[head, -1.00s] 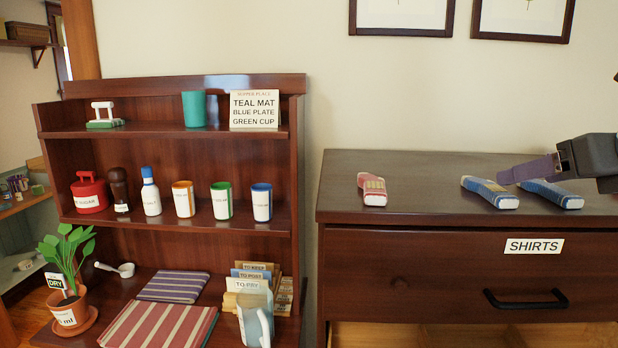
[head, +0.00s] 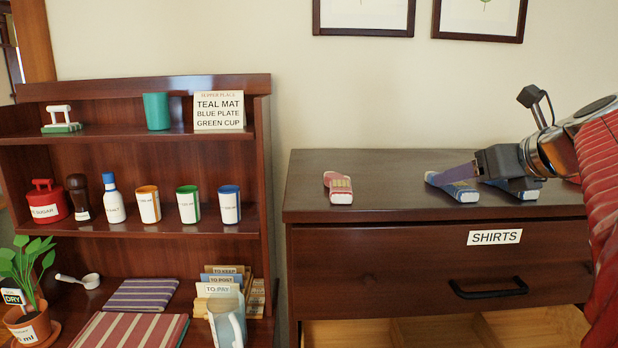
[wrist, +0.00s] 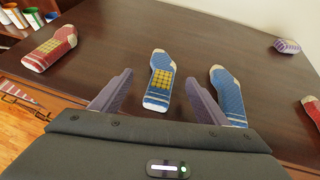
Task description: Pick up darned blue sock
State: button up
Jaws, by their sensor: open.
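The darned blue sock (wrist: 159,82) has a yellow grid patch and pale heel and toe. In the wrist view it lies on the dark dresser top between the two fingers of my open gripper (wrist: 158,77). A second blue sock (wrist: 228,93) without a visible yellow patch lies to its right, partly behind the right finger. A red sock with a yellow patch (wrist: 50,49) lies to the left. In the head view my gripper (head: 436,178) is over the darned blue sock (head: 462,193) and partly hides it. Any finger contact with it cannot be told.
The dresser top (head: 385,190) is clear between the red sock (head: 339,188) and the blue ones. A purple sock (wrist: 287,46) and another red one (wrist: 312,108) lie at the right. A shelf unit (head: 258,150) with cups stands left. The lower drawer (head: 360,333) is open.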

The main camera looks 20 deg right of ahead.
jog(key=shift+x, duration=1.85)
jog(key=shift+c, duration=0.5)
jog(key=c, duration=1.1)
